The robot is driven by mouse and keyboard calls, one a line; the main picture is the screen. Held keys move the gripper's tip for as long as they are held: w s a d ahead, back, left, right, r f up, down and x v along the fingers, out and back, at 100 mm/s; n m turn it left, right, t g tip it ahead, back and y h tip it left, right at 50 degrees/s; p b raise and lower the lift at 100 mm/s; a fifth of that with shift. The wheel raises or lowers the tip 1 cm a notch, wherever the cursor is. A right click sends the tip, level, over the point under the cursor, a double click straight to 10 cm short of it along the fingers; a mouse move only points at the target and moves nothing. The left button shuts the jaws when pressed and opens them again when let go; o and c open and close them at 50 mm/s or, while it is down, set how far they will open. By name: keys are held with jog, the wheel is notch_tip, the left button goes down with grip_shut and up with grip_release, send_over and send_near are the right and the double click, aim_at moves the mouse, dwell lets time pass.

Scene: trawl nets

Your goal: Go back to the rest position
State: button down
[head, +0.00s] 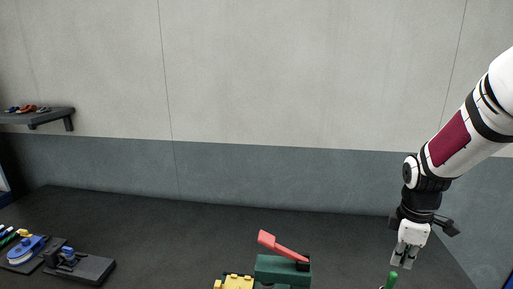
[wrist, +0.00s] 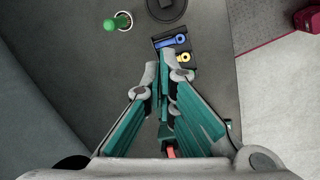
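My gripper (head: 404,258) hangs from my arm at the right of the head view, fingers pointing down above the dark worktop (head: 170,215). In the wrist view its two fingers (wrist: 164,68) converge until their tips look together. I see nothing held between them. A green upright item (head: 390,281) shows just below the gripper at the bottom edge of the head view, and a gap appears between them.
A green device with a red lever (head: 281,247) and a yellow block (head: 235,282) stand at bottom centre. Dark fixtures (head: 82,265) with blue parts sit at left. A wall shelf (head: 40,118) holds small items. The worktop's middle is clear toward the wall.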

jog(key=s+a+r+m+t+b, duration=0.25)
jog(key=a+r+m, duration=0.25)
jog(key=a+r, duration=0.5)
jog(key=s+a+r+m+t+y+b, duration=0.1)
jog(key=s+a+r+m+t+b, duration=0.1)
jog(key=s+a+m, duration=0.4)
jog(key=shift+s+a+r+m, duration=0.4)
jog(key=shift+s+a, duration=0.65)
jog(key=shift+s, duration=0.85)
